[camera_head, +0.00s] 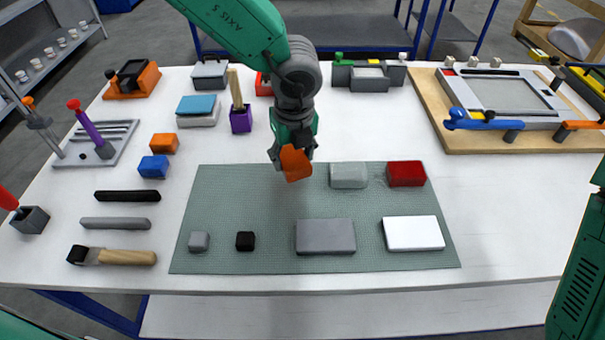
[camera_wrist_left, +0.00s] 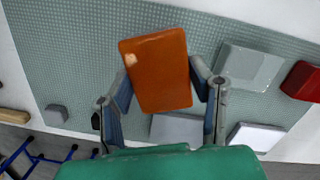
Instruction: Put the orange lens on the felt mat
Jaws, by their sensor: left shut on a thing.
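The orange lens (camera_head: 295,164) is a small flat orange block. My left gripper (camera_head: 291,148) is shut on it and holds it over the back part of the green-grey felt mat (camera_head: 270,205). In the left wrist view the orange lens (camera_wrist_left: 158,70) sits between the two fingers and hides part of the mat (camera_wrist_left: 80,65). Whether its lower edge touches the mat cannot be told. A green arm part (camera_head: 580,270) shows at the right edge of the head view, but no right gripper shows.
On the mat lie a pale grey block (camera_head: 348,175), a red block (camera_head: 406,173), a grey block (camera_head: 325,236), a white block (camera_head: 413,233), a small grey piece (camera_head: 199,241) and a black cube (camera_head: 245,241). The mat's left-back area is clear. A brush (camera_head: 115,257) lies left of it.

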